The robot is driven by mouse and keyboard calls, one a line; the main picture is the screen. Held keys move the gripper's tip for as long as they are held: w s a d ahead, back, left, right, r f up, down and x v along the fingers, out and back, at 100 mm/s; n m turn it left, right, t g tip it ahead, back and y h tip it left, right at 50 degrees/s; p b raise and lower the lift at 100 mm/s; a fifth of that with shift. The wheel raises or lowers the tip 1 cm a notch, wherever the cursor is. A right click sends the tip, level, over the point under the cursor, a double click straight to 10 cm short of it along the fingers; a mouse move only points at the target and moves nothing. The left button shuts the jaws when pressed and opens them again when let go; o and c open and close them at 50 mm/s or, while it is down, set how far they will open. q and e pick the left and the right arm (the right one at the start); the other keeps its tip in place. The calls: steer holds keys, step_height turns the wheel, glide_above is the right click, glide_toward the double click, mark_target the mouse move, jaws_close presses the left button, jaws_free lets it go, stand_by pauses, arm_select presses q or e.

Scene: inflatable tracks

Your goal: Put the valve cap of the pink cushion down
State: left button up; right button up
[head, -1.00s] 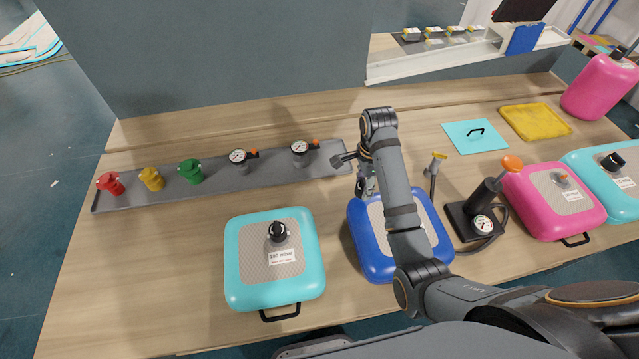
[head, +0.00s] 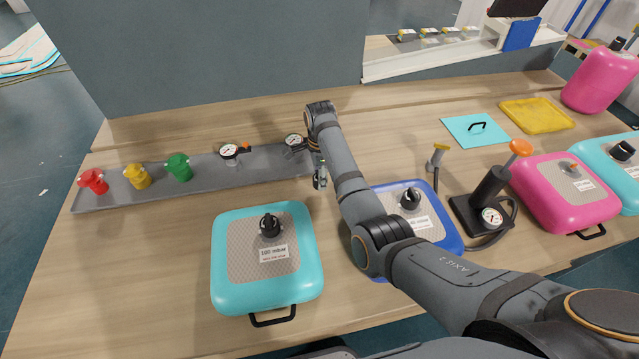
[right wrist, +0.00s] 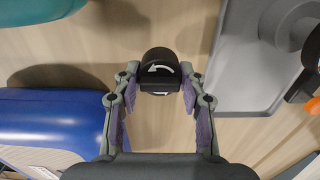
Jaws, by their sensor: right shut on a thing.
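My right gripper (head: 320,183) is over the bare wood between the teal cushion and the blue cushion, near the right end of the grey tray. In the right wrist view it is shut on a round black valve cap (right wrist: 158,70) with a white curved arrow. I cannot tell whether the cap touches the table. The pink cushion (head: 547,205) lies at the right of the table, with a grey valve (head: 571,169) on top that shows no black cap. My left gripper is not in view.
The grey tray (head: 268,168) holds red, yellow and green fittings and gauges. The teal cushion (head: 226,285) and blue cushion (head: 447,236) carry black caps. A hand pump (head: 487,192) stands left of the pink cushion. Bare wood lies between tray and cushions.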

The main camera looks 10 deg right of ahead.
step_height(320, 180, down, 2)
steer(key=shift+a+f+p, duration=0.1)
steer(key=shift+f+p, duration=0.1)
steer(key=shift+p, duration=0.3)
steer(key=shift+f, duration=0.65)
steer(key=o, duration=1.1)
steer(key=shift+r, duration=0.2)
step_height(320, 180, up, 12)
steer(key=shift+b, duration=1.05)
